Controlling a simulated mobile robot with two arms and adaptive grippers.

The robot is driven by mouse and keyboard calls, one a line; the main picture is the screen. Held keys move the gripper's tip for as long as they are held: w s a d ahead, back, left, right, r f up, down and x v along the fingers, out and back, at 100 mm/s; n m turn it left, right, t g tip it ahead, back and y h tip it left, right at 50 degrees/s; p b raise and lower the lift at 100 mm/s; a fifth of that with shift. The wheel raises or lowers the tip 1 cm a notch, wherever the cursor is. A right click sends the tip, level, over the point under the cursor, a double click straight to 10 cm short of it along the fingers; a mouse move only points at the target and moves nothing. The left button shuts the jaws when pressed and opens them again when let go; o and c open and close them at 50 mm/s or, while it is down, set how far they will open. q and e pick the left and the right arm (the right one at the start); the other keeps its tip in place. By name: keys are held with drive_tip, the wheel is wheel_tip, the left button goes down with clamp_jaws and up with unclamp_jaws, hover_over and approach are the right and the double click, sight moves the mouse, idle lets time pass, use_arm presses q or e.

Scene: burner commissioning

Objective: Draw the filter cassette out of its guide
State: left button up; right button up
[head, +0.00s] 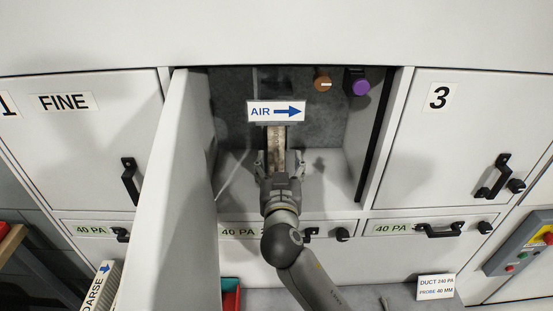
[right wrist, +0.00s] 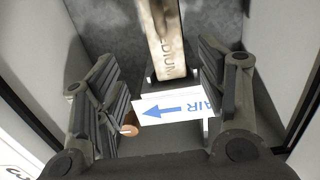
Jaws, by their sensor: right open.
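The filter cassette (head: 277,143) is a narrow tan block standing in the open middle compartment, below the AIR arrow sign (head: 276,111). In the right wrist view the cassette (right wrist: 164,40) shows part of a label reading "DIUM". My right gripper (head: 280,160) reaches into the compartment in front of the cassette. In the right wrist view its fingers (right wrist: 160,85) are open, one on each side of the cassette's line, with gaps to both sides. The guide around the cassette is mostly hidden. My left gripper is not in view.
The compartment's open door (head: 170,200) stands out close to the left of my right arm. A cassette marked COARSE (head: 101,289) and a red-and-green bin (head: 230,295) are below.

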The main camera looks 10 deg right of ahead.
sight(276, 138)
drive_tip(key=shift+w+a+r, duration=0.25)
drive_tip(key=shift+a+r, duration=0.05)
drive_tip(key=shift+r, duration=0.25)
drive_tip(key=shift+w+r, duration=0.15)
drive_tip(key=shift+w, duration=0.1)
drive_tip(key=p+x, duration=0.3)
drive_tip(key=x, duration=0.5)
drive_tip(key=shift+w+d+r, duration=0.1)
drive_tip(key=shift+w, duration=0.25)
drive_tip(key=shift+x, duration=0.8)
drive_tip(key=shift+c, duration=0.5)
